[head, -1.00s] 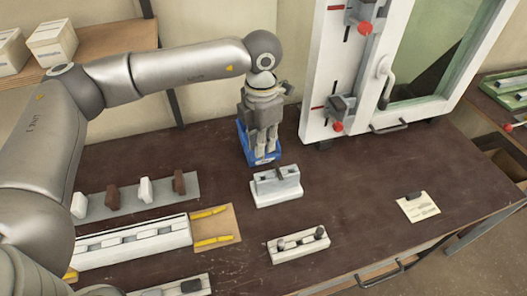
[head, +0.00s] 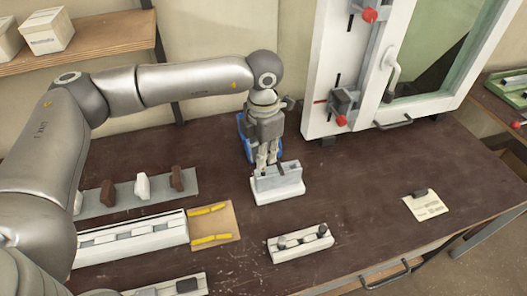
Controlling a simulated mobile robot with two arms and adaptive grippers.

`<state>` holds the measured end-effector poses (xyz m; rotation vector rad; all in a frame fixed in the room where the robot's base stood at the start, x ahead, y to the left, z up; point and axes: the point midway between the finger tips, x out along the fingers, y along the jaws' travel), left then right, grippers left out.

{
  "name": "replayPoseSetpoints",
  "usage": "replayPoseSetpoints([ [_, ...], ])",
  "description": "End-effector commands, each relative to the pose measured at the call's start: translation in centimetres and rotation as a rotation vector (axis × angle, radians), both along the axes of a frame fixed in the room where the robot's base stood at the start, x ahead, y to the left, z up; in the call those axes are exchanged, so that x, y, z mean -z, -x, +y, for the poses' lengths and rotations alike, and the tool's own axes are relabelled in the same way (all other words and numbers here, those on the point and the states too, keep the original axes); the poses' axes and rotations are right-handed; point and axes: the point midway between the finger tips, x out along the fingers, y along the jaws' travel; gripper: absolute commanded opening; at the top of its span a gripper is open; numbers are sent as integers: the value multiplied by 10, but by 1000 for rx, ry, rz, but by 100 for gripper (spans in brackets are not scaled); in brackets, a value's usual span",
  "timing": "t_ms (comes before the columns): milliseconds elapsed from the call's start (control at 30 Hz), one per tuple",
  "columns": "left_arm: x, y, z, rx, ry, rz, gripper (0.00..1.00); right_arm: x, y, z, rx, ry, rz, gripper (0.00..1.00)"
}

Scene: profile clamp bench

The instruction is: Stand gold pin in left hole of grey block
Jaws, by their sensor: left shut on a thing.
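The grey block (head: 278,184) stands upright on a white base (head: 287,194) near the middle of the bench. My left gripper (head: 267,163) points down just behind the block's left half, its fingertips close to the block's top edge. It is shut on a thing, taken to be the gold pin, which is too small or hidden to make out. The block's holes are not clear from here; a dark mark shows on its top. Whether fingers and block touch, I cannot tell. My right gripper is out of view.
A white rack with dark pegs (head: 300,244) lies in front of the block. A grey strip with brown and white pieces (head: 125,203) lies left. Bench right of the block is clear up to a paper card (head: 426,207).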

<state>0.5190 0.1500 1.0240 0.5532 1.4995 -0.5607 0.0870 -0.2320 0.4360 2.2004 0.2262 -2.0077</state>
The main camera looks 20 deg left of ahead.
Motion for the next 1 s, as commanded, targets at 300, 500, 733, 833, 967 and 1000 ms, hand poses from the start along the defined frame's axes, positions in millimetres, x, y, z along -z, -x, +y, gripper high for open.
replayPoseSetpoints([
  [300, -1, 0, 0, 0, 0, 0, 0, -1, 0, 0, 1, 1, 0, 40],
  [500, 0, 0, 0, 0, 0, 0, 0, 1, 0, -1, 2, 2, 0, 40],
  [733, 0, 0, 0, 0, 0, 0, 0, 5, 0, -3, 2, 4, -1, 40],
  [833, -1, 0, 0, 1, 0, 0, 0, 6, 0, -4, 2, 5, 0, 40],
  [967, -1, 0, 0, 1, 0, 0, 0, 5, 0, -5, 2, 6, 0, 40],
  [1000, -1, 0, 0, 1, 0, 0, 0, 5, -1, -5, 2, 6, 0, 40],
])
